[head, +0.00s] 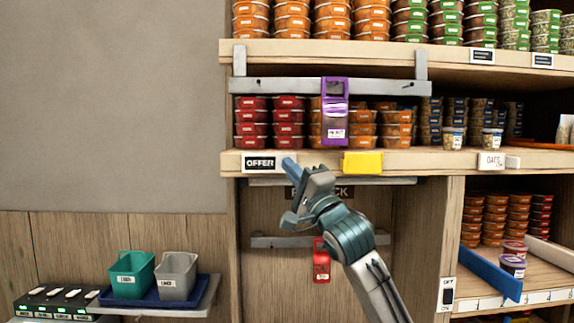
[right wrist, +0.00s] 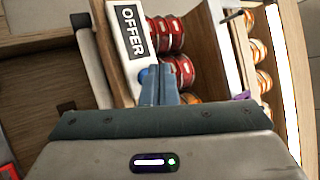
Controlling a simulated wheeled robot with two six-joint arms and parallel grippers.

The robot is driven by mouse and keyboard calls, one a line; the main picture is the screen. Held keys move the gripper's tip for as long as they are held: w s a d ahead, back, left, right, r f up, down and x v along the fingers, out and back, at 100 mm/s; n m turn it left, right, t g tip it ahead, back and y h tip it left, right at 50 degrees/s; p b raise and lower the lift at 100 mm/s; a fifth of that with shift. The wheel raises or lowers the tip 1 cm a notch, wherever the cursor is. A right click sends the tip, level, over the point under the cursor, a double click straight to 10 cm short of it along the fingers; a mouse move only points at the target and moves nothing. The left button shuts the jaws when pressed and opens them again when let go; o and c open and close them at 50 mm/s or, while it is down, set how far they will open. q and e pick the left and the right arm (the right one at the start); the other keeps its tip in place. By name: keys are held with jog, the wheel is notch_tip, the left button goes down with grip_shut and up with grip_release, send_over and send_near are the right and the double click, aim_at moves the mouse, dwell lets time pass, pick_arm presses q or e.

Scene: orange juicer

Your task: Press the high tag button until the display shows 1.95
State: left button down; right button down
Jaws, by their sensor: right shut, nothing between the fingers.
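A black tag reading OFFER (head: 261,163) is on the front edge of the middle shelf; it also shows in the right wrist view (right wrist: 131,31). No number shows on it. In the right wrist view a small blue round button (right wrist: 142,75) is just below the tag's lettering, partly covered by my fingers. My right gripper (head: 290,167) is shut and empty, its blue fingertips at the right end of the tag. The fingertips (right wrist: 158,72) are close to the button; I cannot tell whether they touch it. My left gripper is not in view.
A yellow card (head: 362,163) and another white tag (head: 491,160) are along the same shelf edge. A purple holder (head: 335,112) hangs from a grey rail above. Red tubs (head: 288,122) stand behind the tag. A dark sign below is partly hidden by my gripper.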

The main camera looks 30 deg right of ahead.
jog(key=shift+w+d, duration=0.15)
jog(key=shift+w, duration=0.15)
jog(key=shift+w+d, duration=0.25)
jog(key=shift+w, duration=0.05)
dwell(0.7)
jog(key=shift+s+a, duration=0.1)
jog(key=shift+s+a+b, duration=0.35)
jog(key=shift+s+b, duration=0.25)
jog(key=shift+s, duration=0.1)
jog(key=s+a, duration=0.1)
jog(key=s+b, duration=0.1)
jog(key=s+a, duration=0.1)
jog(key=s, duration=0.1)
jog(key=shift+a+b, duration=0.3)
dwell(0.7)
